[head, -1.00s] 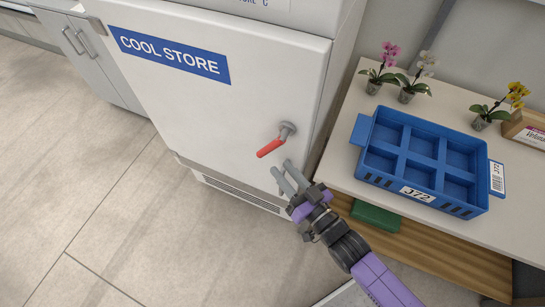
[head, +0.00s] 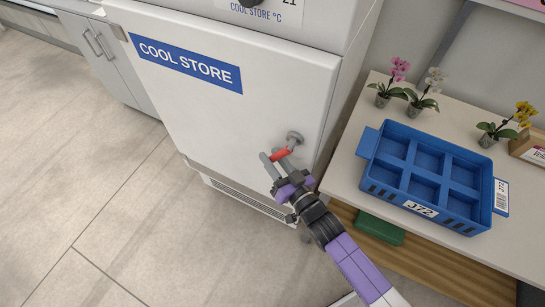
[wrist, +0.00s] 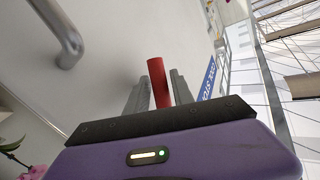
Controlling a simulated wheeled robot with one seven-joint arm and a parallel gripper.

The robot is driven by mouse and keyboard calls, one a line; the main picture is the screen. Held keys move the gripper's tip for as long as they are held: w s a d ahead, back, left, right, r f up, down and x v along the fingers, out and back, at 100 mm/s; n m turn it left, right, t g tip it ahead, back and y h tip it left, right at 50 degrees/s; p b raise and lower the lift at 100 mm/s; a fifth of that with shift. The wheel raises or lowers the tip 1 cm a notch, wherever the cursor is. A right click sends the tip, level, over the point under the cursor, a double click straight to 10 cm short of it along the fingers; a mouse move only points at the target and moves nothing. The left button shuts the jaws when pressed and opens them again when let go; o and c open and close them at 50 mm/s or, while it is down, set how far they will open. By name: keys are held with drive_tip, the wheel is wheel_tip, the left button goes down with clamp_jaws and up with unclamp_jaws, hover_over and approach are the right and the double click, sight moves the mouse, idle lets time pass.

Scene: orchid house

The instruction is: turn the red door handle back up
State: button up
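The red door handle (head: 280,155) sits on a grey round mount (head: 295,138) near the right edge of the white cool store door (head: 225,110). Its red grip slopes down and left from the mount in the head view. My gripper (head: 277,160) is at the grip, with one finger on each side of it. In the wrist view the red handle (wrist: 158,82) stands between my two grey fingers (wrist: 159,95), close to both. The fingers look apart, not clamped; whether either touches the grip is hard to tell.
A bench (head: 355,180) on the right bears a blue crate (head: 367,150) and several potted orchids (head: 421,98). A green box (head: 380,229) lies beneath it. A grey bar (wrist: 68,45) shows upper left in the wrist view. The floor (head: 110,190) left of the door is clear.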

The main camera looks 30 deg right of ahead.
clamp_jaws()
idle(1.4)
